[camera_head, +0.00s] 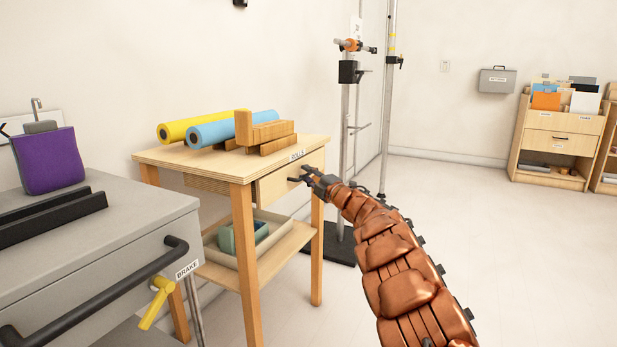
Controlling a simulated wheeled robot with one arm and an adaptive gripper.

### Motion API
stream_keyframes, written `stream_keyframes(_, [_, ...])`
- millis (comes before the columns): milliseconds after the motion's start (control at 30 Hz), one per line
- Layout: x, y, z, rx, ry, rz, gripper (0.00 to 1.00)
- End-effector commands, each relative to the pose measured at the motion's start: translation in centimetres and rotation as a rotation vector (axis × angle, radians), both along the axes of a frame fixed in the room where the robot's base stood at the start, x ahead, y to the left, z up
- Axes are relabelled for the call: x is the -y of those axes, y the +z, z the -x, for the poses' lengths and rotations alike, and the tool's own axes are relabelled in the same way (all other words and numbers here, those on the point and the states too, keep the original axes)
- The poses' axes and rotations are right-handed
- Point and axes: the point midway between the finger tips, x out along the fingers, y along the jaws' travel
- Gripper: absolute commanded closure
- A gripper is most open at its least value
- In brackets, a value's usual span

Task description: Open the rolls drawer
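The rolls drawer (273,188) is a pale wooden front under the top of a small wooden table, below a "ROLLS" label (297,155). My gripper covers the right part of the front.
Yellow (185,126) and blue (228,128) rolls and wooden blocks (262,131) lie on the table top (165,154). A grey cart (100,235) with a black bar handle stands at left. Metal stands (345,120) rise behind the table. The floor at right is clear.

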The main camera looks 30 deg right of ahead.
Motion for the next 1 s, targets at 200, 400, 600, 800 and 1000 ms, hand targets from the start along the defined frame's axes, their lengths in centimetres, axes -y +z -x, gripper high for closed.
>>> stream_keyframes(200, [0.03, -0.01, -0.16, -0.001, -0.002, 0.0, 0.77])
stream_keyframes(400, [0.02, -0.03, -0.16, -0.001, -0.002, -0.001, 0.81])
stream_keyframes(600, [0.0, -0.04, -0.16, -0.001, -0.001, 0.0, 1.0])
stream_keyframes(800, [-0.01, -0.05, -0.17, -0.001, -0.001, 0.0, 1.0])
stream_keyframes(1000, [-0.02, -0.08, -0.17, -0.002, -0.001, -0.001, 1.0])
